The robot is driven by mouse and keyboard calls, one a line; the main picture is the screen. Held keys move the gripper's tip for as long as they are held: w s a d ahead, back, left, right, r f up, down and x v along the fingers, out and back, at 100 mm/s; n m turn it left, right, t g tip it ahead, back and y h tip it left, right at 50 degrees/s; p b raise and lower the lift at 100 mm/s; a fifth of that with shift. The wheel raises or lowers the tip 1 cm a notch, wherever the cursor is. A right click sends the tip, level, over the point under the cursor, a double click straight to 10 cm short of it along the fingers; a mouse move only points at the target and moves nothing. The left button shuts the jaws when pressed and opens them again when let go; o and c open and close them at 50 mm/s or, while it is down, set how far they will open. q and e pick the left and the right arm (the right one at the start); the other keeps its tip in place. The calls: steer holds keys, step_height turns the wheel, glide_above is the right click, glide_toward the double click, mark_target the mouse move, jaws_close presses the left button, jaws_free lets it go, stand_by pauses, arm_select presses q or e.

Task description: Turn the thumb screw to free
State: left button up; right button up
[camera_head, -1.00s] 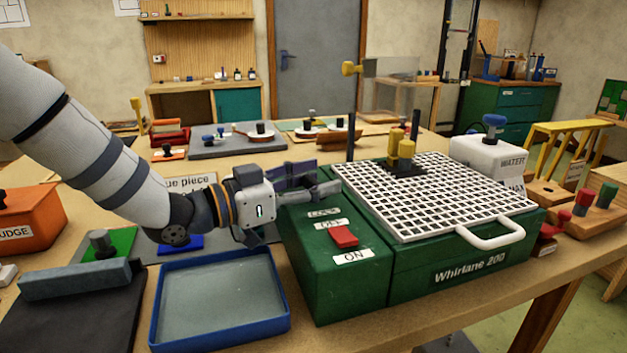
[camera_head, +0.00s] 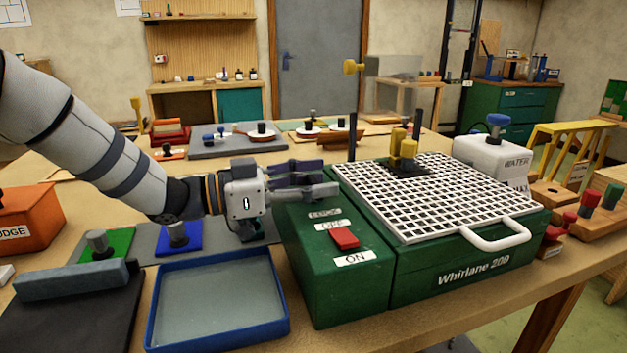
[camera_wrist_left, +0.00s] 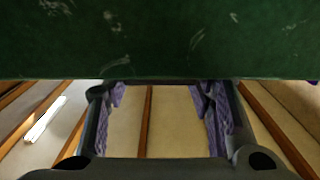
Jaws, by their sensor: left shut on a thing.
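The green Whirlane machine (camera_head: 460,270) stands at the table's front with a white grid on top. My left gripper (camera_head: 312,182) is at its rear left corner. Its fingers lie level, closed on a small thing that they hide. I cannot tell whether this is the thumb screw. In the left wrist view, the purple-padded fingers (camera_wrist_left: 162,100) end behind a scuffed green surface (camera_wrist_left: 160,40), so their tips are hidden. A faint label, perhaps LOCK, lies just in front of the gripper. My right gripper is not in view.
A red switch (camera_head: 345,238) sits between OFF and ON labels. A blue-rimmed tray (camera_head: 283,318) lies front left. A blue block (camera_head: 178,236) and a green plate (camera_head: 120,240) are beyond it. A white water tank (camera_head: 490,160) stands right of the grid.

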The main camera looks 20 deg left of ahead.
arm_select(q)
steer(key=o, duration=1.2)
steer(key=shift+d, duration=0.1)
steer(key=v, duration=1.2)
